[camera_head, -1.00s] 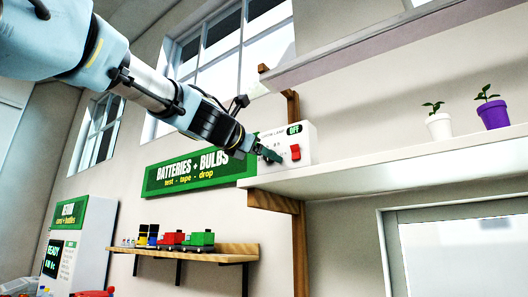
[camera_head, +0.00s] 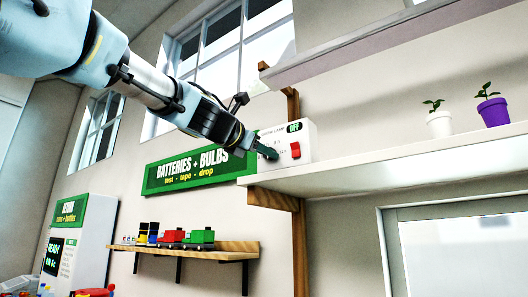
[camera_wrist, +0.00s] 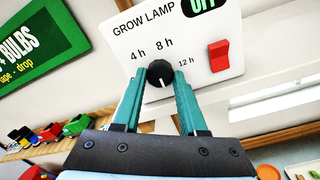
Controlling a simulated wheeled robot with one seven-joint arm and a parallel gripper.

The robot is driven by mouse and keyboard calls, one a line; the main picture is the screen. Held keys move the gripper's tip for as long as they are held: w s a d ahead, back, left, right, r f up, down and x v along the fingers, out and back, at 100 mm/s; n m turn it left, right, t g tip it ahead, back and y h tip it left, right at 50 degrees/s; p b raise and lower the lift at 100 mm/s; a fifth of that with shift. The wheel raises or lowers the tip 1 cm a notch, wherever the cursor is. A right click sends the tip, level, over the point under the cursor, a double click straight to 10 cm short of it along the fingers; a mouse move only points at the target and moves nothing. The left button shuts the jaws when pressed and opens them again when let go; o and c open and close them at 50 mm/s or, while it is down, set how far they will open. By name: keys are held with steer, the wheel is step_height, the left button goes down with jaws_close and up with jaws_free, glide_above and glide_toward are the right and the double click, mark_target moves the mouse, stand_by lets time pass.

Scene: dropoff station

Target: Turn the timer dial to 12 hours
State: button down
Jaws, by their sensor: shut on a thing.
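The timer dial (camera_wrist: 160,73) is a round black knob on the white grow lamp box (camera_head: 308,148). In the wrist view it has a white mark at its lower edge. The printed labels 4 h (camera_wrist: 138,54), 8 h (camera_wrist: 164,43) and 12 h (camera_wrist: 186,62) stand around it at upper left, above and right. My gripper (camera_wrist: 159,84) has one green finger on each side of the dial, shut on it. In the head view my gripper (camera_head: 266,152) reaches the left part of the box front and hides the dial.
A red switch (camera_wrist: 218,55) sits right of the dial, below a green OFF display (camera_head: 294,127). The box stands on a white shelf (camera_head: 390,170) with two potted plants (camera_head: 439,122). A lower wooden shelf (camera_head: 235,252) holds toy vehicles.

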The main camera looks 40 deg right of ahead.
steer(key=shift+m, duration=0.3)
steer(key=shift+w+n+g+b, duration=0.1)
steer(key=shift+n+g+b, duration=0.2)
steer(key=shift+n+b, duration=6.05)
steer(key=shift+n+g+b, duration=0.3)
steer(key=shift+n+b, duration=0.7)
steer(key=shift+n, duration=10.55)
